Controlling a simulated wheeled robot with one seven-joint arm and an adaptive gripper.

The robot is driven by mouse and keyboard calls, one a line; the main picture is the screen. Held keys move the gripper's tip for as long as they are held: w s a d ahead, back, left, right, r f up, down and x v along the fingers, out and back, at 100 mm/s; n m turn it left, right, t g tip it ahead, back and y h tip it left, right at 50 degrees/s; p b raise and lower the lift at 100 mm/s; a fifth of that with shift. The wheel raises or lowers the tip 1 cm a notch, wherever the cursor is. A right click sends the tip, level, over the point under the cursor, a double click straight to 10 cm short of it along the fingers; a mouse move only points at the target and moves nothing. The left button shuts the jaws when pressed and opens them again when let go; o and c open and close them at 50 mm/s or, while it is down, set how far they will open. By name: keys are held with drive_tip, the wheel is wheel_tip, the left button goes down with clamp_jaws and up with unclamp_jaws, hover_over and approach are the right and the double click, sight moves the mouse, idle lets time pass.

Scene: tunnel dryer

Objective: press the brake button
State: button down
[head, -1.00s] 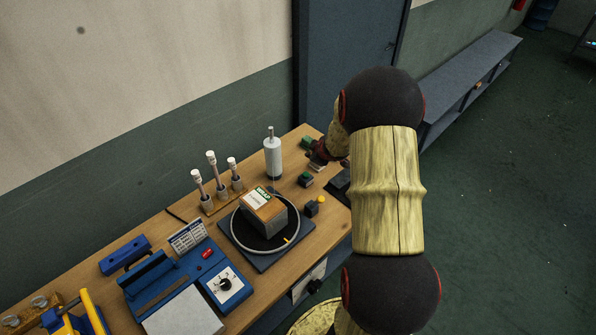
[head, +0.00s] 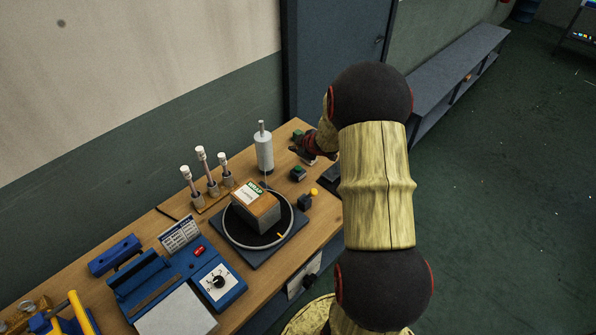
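Small control boxes stand at the far right end of the wooden bench. One green-topped button box (head: 298,173) is nearer, and another green button (head: 297,134) is at the back. A dark box (head: 304,202) with a yellow knob (head: 314,192) stands beside the turntable. I can read no label on these, so I cannot tell which is the brake button. My gripper (head: 304,151) is small and dark at the bench's far end, between the two green buttons in the picture. My arm partly hides it, and its fingers are too small to judge.
A turntable (head: 254,244) carries a cardboard-topped block (head: 256,210). A white cylinder (head: 264,150) and several white-capped posts (head: 204,168) stand behind it. A blue control unit (head: 234,290) with a red switch (head: 199,251) is front left. A wall and blue door (head: 335,45) are behind.

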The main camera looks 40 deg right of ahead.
sight(297, 169)
drive_tip(key=shift+f+b, duration=2.8)
drive_tip(key=shift+f, duration=0.6)
drive_tip(key=shift+f, duration=0.1)
drive_tip(key=shift+f, duration=0.3)
drive_tip(key=shift+f+b, duration=0.55)
drive_tip(key=shift+f, duration=0.05)
drive_tip(key=shift+r, duration=0.1)
drive_tip(key=shift+r+p, duration=0.9)
drive_tip(key=shift+p, duration=0.2)
wheel_tip(297, 169, up, 5)
drive_tip(key=p, duration=0.5)
drive_tip(key=shift+r, duration=0.1)
